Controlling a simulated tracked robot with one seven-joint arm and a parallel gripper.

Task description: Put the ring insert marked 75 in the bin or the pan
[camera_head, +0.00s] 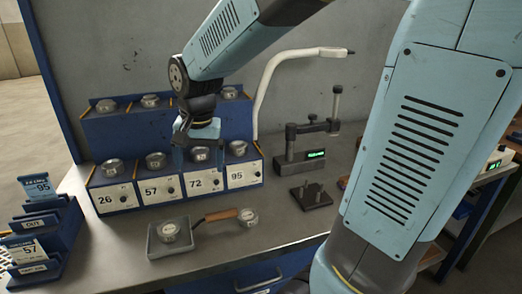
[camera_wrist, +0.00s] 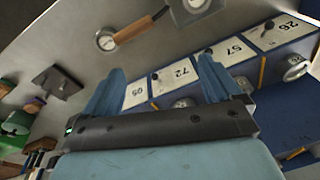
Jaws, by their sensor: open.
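Several round metal ring inserts are in view, but no mark reading 75 can be made out. One lies on the bench (camera_head: 248,217) by the handle's end, also in the wrist view (camera_wrist: 106,41). Another insert (camera_head: 169,232) sits in the square grey pan (camera_head: 152,248), which has a wooden handle (camera_head: 220,214). Others sit on the blue rack (camera_head: 100,127), in two rows. My gripper (camera_head: 198,143) is over the rack's front row near 72, partly hiding the insert there (camera_head: 200,155).
Blue bins (camera_head: 40,240) with cards 95 and 57 stand at the left. A gauge stand with green display (camera_head: 305,157) and a dark pegged plate (camera_head: 311,196) are right of the rack. My arm blocks the right side. The front bench is mostly clear.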

